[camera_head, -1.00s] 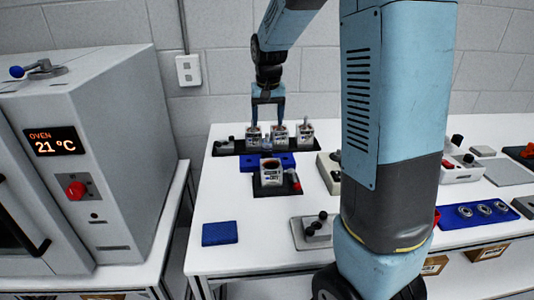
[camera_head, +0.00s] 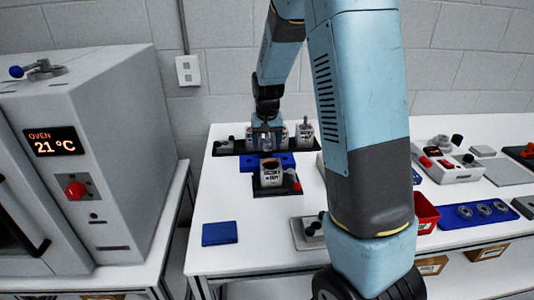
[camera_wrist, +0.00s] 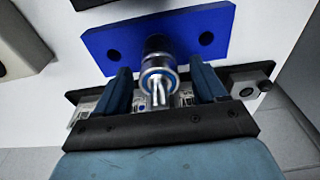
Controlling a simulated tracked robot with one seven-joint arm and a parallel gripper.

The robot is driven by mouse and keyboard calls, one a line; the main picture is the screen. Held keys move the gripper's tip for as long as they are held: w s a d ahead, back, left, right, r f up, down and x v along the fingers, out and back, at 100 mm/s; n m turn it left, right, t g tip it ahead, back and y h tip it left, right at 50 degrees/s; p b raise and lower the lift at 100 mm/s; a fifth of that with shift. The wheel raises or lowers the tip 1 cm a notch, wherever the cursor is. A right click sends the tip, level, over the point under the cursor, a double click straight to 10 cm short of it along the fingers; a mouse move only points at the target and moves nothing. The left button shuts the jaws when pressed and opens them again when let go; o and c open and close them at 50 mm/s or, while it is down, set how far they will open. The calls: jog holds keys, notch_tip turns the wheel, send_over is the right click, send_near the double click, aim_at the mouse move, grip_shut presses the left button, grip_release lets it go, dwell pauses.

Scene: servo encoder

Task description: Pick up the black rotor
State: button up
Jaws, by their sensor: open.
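In the wrist view, a cylindrical part with a black body and a silver, blue-ringed end (camera_wrist: 158,75) stands out from a blue plate with holes (camera_wrist: 215,22). It looks like the black rotor. My gripper (camera_wrist: 163,82) is open, with one blue finger on each side of this part; I cannot tell whether either touches it. In the head view my gripper (camera_head: 267,138) is low over the table, behind a white printed cup-like housing (camera_head: 271,175), and the rotor cannot be made out there. The blue plate (camera_head: 247,163) shows partly behind that housing.
More white housings (camera_head: 305,131) stand on a black tray (camera_head: 318,145) at the back. A blue pad (camera_head: 220,234) lies front left. A red bin (camera_head: 427,213) and a blue tray with metal rings (camera_head: 455,222) are right. The oven (camera_head: 90,160) stands left.

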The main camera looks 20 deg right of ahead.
grip_shut()
dwell(0.7)
dwell(0.7)
